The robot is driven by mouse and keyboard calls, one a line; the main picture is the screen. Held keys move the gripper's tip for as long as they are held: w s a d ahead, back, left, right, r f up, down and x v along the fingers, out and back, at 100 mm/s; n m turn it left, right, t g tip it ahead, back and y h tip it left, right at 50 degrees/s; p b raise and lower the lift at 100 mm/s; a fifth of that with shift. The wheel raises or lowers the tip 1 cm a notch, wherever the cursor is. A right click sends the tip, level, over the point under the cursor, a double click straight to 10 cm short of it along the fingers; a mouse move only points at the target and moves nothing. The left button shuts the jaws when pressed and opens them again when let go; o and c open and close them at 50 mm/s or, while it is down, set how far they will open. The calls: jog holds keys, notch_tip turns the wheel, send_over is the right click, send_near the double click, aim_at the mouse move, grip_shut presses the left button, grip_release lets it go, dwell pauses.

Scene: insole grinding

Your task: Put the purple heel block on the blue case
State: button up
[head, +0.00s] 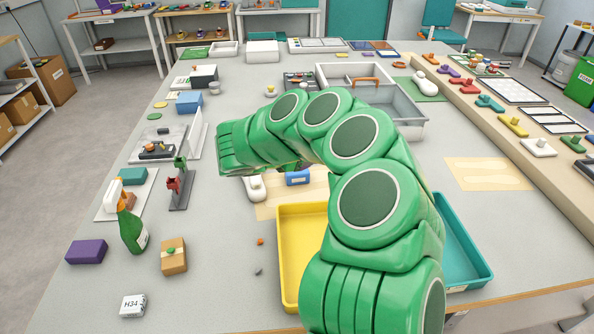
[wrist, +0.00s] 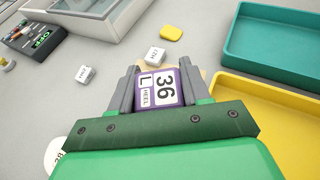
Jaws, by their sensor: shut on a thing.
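My gripper (wrist: 158,66) is shut on the purple heel block (wrist: 163,88), which has a white label reading "36 L HEEL". A finger presses on each side of the block. In the head view my green arm hides the gripper and the held block. A small blue box (head: 297,178) lies on a tan mat, partly hidden by my arm. Another blue box (head: 189,102) stands at the left back of the table. I cannot tell which of these is the blue case. No blue case shows clearly in the wrist view.
A yellow tray (head: 288,240) and a teal tray (head: 466,262) stand at the front. A purple box (head: 86,251), a green bottle (head: 132,230) and a tan box (head: 174,256) are at the left. Small white labelled blocks (wrist: 155,56) lie beyond my gripper.

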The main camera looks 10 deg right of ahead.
jog(key=shift+s+d+r+m+g+h, duration=0.35)
jog(key=shift+s+r+m+g+h, duration=0.25)
jog(key=shift+s+m+g, duration=0.15)
send_over(297, 175)
jog(key=s+d, duration=0.2)
jog(key=shift+f, duration=2)
jog(key=shift+g, duration=0.25)
jog(key=shift+w+f, duration=2.4)
jog(key=shift+f, duration=0.15)
jog(key=shift+w+f, duration=0.3)
jog(key=shift+f, duration=1.6)
jog(key=shift+f, duration=0.1)
jog(key=o, duration=1.1)
